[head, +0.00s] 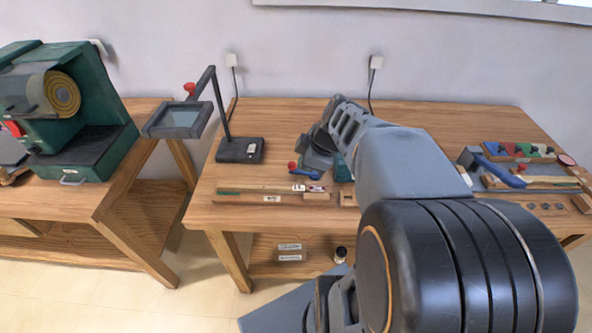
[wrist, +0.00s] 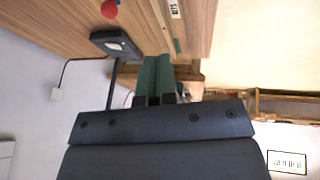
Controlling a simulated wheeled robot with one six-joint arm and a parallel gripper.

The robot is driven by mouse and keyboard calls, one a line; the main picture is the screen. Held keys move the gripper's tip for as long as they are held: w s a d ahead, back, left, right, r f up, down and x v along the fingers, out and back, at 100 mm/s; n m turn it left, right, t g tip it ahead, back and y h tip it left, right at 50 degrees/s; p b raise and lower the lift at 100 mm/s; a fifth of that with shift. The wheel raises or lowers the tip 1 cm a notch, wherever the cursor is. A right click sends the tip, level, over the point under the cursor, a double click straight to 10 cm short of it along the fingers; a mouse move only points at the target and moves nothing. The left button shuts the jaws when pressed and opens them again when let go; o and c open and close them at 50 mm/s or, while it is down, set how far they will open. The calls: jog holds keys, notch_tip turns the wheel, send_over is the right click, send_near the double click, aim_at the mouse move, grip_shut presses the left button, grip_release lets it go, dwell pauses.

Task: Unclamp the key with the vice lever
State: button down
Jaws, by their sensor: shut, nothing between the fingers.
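In the head view a blue lever (head: 313,172) with a red knob (head: 291,166) is near the middle of the workbench, beside grey and teal parts. I cannot clearly separate the vice body from my gripper there. The red knob (wrist: 109,9) also shows at the top of the wrist view. My gripper (wrist: 157,62) is shut and empty, apart from the knob in the wrist view. My arm hides part of the bench.
A magnifier lamp's black base (head: 240,150) stands left of the lever. A green machine (head: 75,110) stands on the left bench. At the right are a blue-handled tool (head: 500,172) and a rack of coloured pieces (head: 518,151). The bench's back middle is clear.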

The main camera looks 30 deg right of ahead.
jog(key=d+n, duration=0.1)
jog(key=w+d+n, duration=0.1)
jog(key=d+n, duration=0.1)
jog(key=d, duration=0.1)
jog(key=shift+w+f+t+b, duration=0.15)
jog(key=shift+f+t+b, duration=0.2)
jog(key=shift+t+b, duration=0.05)
jog(key=shift+w+f, duration=0.1)
send_near(290, 172)
jog(key=shift+s+a+f, duration=0.9)
jog(key=shift+a+f, duration=0.1)
jog(key=shift+f, duration=0.1)
jog(key=shift+w+d+f+p, duration=0.1)
jog(key=shift+w+f+p, duration=0.1)
jog(key=shift+w, duration=0.3)
jog(key=shift+w+d+f+p, duration=0.15)
jog(key=shift+w+f, duration=0.1)
jog(key=shift+w, duration=0.2)
jog(key=shift+w+d+f, duration=0.1)
jog(key=shift+w+f, duration=0.1)
jog(key=shift+w, duration=0.3)
jog(key=shift+w+d+f, duration=0.1)
jog(key=shift+w+f, duration=0.1)
jog(key=shift+w, duration=0.25)
